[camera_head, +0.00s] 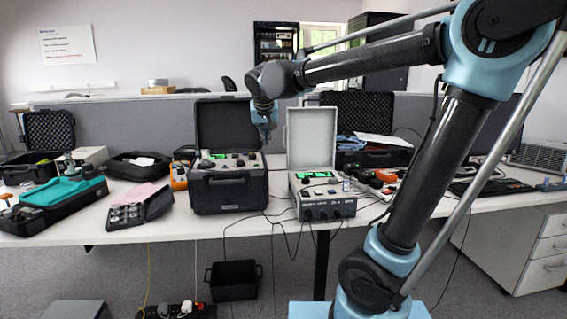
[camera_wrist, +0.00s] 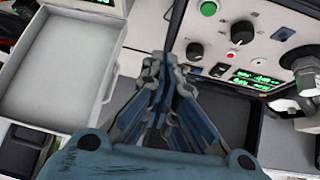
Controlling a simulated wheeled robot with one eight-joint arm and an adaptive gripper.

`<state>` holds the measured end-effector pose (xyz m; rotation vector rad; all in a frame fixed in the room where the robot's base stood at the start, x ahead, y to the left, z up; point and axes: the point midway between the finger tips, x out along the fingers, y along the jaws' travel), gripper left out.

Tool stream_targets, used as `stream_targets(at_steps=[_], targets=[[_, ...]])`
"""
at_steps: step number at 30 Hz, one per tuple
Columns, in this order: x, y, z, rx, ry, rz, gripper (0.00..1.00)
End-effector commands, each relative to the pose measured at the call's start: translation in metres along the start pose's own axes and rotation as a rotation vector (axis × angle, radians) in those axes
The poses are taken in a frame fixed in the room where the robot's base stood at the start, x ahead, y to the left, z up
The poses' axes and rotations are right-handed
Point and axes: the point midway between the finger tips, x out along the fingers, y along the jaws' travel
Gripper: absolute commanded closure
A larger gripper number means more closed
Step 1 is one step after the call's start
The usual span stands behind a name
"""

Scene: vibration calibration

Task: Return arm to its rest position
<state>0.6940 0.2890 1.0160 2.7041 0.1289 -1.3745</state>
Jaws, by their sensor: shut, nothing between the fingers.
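My gripper (camera_head: 266,135) hangs pointing down at the end of my raised, bent arm, in front of the open black case and left of the grey case's lid. In the wrist view my gripper (camera_wrist: 160,62) has its blue fingers drawn together at the tips, with nothing between them. The black calibrator case (camera_head: 229,191) has a light panel with green displays and knobs. That panel (camera_wrist: 247,50) fills the upper right of the wrist view. The grey case (camera_head: 325,209) stands open to its right, and its lid (camera_wrist: 62,65) shows at the left of the wrist view.
A long white table (camera_head: 150,234) carries the cases, with a black bag (camera_head: 138,168) and a teal-covered case (camera_head: 62,193) at left. A laptop keyboard (camera_head: 492,188) lies at right. A black bin (camera_head: 233,282) and cables are below the table. The air above the table's left part is open.

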Motion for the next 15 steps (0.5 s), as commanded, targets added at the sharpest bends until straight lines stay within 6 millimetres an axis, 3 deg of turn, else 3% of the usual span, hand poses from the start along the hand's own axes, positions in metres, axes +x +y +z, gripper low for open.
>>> stream_targets(at_steps=[1,6,15], targets=[[0.004,0.027,0.014,0.011,-0.023,0.018,1.0],[0.012,0.099,0.068,0.024,-0.106,0.055,1.0],[0.02,0.19,0.182,0.055,-0.247,0.078,1.0]])
